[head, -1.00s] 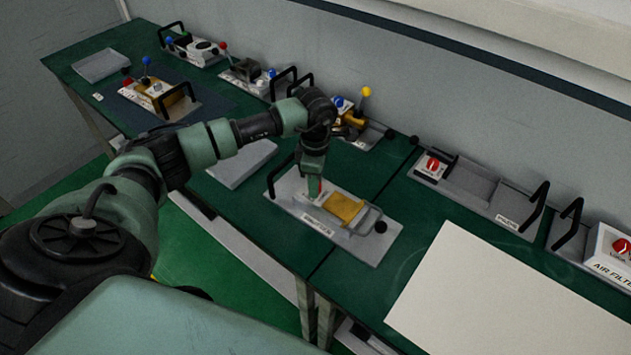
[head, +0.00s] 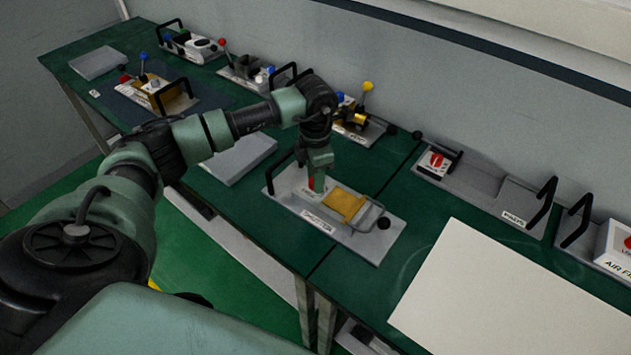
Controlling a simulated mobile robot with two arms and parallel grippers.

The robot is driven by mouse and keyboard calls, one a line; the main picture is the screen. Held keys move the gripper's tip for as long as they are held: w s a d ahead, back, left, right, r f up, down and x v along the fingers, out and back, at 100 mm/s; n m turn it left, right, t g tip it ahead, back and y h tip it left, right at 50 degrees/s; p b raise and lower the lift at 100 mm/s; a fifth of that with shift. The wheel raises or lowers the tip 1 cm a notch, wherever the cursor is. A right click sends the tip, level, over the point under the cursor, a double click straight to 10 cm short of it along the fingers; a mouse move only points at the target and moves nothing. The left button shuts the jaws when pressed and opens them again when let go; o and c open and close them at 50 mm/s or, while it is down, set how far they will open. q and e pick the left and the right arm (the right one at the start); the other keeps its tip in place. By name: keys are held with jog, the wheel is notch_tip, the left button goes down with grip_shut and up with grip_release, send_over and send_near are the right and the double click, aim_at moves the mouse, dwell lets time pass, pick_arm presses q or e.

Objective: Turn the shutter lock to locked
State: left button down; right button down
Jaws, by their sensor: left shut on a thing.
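The shutter unit (head: 360,240) is a grey plate on the green bench. My left gripper (head: 316,190) points down at the plate's left part, left of the tan block. It is shut on a small red part, seemingly the lock knob, of which only a sliver (head: 310,182) shows beside the fingers. The knob's face and its lock marks are hidden. My right gripper is not in view.
A black handle (head: 281,174) stands at the plate's left end. A grey slab (head: 240,158) lies to the left. A yellow-knobbed unit (head: 360,125) stands behind my wrist. A large white panel (head: 480,290) and a red-knobbed plate (head: 470,185) are to the right.

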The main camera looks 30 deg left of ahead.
pick_arm(q)
jog(key=n+b, duration=0.2)
jog(key=n, duration=0.4)
jog(key=shift+w+b, duration=0.1)
jog(key=shift+b, duration=0.25)
jog(key=n+b, duration=0.1)
jog(key=n, duration=0.4)
jog(key=shift+a+n, duration=0.1)
jog(key=shift+n, duration=0.3)
jog(key=c, duration=1.1)
grip_release()
jog(key=shift+o, duration=0.2)
jog(key=shift+r, duration=0.15)
